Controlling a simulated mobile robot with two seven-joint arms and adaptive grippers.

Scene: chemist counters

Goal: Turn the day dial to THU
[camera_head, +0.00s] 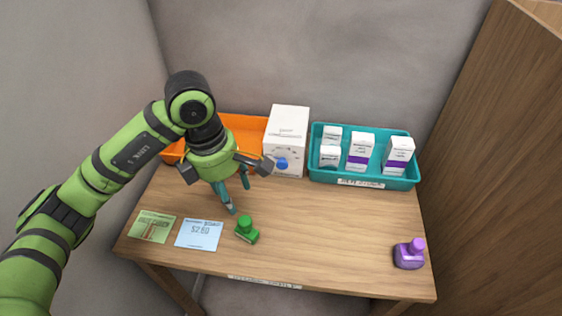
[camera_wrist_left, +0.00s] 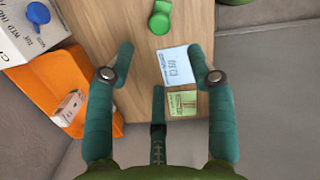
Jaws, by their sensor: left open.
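The day dial is a blue knob (camera_head: 282,163) on the front face of a white box (camera_head: 289,122) at the back of the wooden counter. Day lettering surrounds the knob, but its setting is too small to read in the head view. In the left wrist view the knob (camera_wrist_left: 38,13) and box (camera_wrist_left: 14,50) are at the upper left, partly cut off; WED can be made out. My left gripper (camera_head: 238,197) is open and empty, pointing down over the counter, left of and in front of the box, apart from the dial. My right gripper is not in view.
An orange tray (camera_head: 245,125) stands left of the box, partly behind my left arm. A teal tray (camera_head: 410,181) with several cartons stands right. The centre right is clear.

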